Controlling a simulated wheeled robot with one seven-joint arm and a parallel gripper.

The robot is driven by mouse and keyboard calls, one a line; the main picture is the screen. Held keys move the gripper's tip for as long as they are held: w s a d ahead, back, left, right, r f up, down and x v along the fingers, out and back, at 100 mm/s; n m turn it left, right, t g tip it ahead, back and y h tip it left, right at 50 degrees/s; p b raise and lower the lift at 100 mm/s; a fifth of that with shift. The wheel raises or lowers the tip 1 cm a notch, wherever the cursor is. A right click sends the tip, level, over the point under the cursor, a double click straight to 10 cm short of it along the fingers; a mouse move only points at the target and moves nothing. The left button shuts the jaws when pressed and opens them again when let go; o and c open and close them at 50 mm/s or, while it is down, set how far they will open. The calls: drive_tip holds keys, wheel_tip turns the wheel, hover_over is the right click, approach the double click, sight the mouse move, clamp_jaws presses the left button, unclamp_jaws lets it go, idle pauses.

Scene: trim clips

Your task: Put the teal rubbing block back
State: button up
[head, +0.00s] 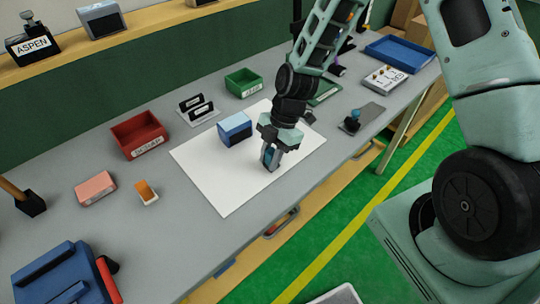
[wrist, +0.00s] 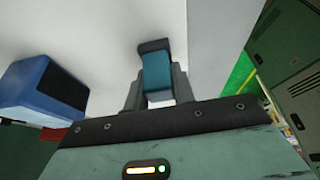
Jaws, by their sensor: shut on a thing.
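My gripper (head: 271,160) is over the white sheet (head: 225,187) on the grey bench, pointing down. It is shut on the teal rubbing block (wrist: 157,75), which sits between the two fingers in the wrist view. The block has a dark part at its far end. In the head view the fingers hide most of it, and I cannot tell whether it touches the sheet. A blue block with a dark face (head: 235,129) lies on the sheet, left of my gripper; it also shows at the left of the wrist view (wrist: 38,88).
A grey plate (head: 370,113) with a small dark and teal item stands right of the sheet. A red bin (head: 139,134), a green bin (head: 243,82), a black-slotted rack (head: 197,108) and a blue tray (head: 399,52) stand around. The sheet's near part is clear.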

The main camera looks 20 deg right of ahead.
drive_tip(key=o, duration=1)
drive_tip(key=shift+f, duration=0.1)
drive_tip(key=shift+r+p, duration=0.3)
drive_tip(key=shift+w+d+r, duration=0.1)
drive_tip(key=shift+d+r, duration=0.1)
drive_tip(key=shift+r, duration=0.05)
drive_tip(key=b+v, duration=0.2)
drive_tip(key=v, duration=0.9)
drive_tip(key=s+a+r+m+h, duration=0.1)
drive_tip(key=s+a+r+m, duration=0.1)
drive_tip(key=s, duration=0.5)
drive_tip(key=s+a+r+m+t+h, duration=0.1)
drive_tip(key=s+a+r+m, duration=0.2)
drive_tip(key=s+m, duration=0.4)
drive_tip(key=s+a+r+m+h, duration=0.1)
drive_tip(key=s+a+r+m, duration=0.2)
drive_tip(key=s, duration=0.4)
drive_tip(key=shift+s+a+r+m+h, duration=0.2)
drive_tip(key=shift+a+m+h, duration=0.1)
drive_tip(key=shift+a+m, duration=0.65)
